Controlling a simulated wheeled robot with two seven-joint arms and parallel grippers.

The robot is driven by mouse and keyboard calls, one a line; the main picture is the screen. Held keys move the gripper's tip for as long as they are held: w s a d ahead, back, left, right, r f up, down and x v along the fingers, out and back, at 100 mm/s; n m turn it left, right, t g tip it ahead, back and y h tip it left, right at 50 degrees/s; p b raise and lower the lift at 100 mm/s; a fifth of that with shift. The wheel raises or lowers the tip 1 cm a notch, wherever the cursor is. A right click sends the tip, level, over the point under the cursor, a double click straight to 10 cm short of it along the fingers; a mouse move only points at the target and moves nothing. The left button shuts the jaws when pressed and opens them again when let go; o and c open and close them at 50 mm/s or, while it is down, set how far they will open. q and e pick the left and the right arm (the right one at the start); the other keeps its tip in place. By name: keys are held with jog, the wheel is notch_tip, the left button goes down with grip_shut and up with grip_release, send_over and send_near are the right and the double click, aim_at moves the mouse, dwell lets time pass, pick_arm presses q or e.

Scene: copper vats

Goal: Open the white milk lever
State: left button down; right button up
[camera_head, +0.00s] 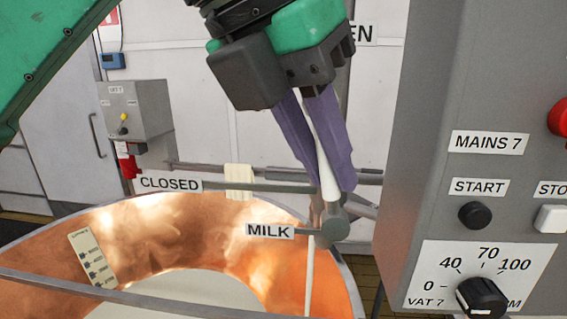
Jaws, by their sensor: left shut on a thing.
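The white milk lever (326,165) stands nearly upright, leaning a little, on a grey valve (333,228) beside the MILK label (270,231). My left gripper (325,165) comes down from above with its purple fingers on both sides of the lever, shut on it. The lever's upper end is hidden between the fingers. A thin white stream or rod (309,270) shows below the valve, over the copper vat (190,240). A CLOSED label (170,184) sits to the left, and a sign ending in "EN" is partly hidden behind the gripper. My right gripper is not in view.
A grey control box (470,100) with START button (476,215), dial (481,297) and red button (560,117) stands close on the right. Pipes (270,187) run behind the lever. A small grey box (135,108) is on the back wall.

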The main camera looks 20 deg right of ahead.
pick_arm(q)
jog(key=shift+s+d+t+y, duration=0.25)
jog(key=shift+d+t+y, duration=0.2)
jog(key=shift+y, duration=0.35)
jog(key=c, duration=0.8)
grip_release()
jog(key=shift+d, duration=0.2)
jog(key=shift+r, duration=0.1)
jog(key=shift+v, duration=3.65)
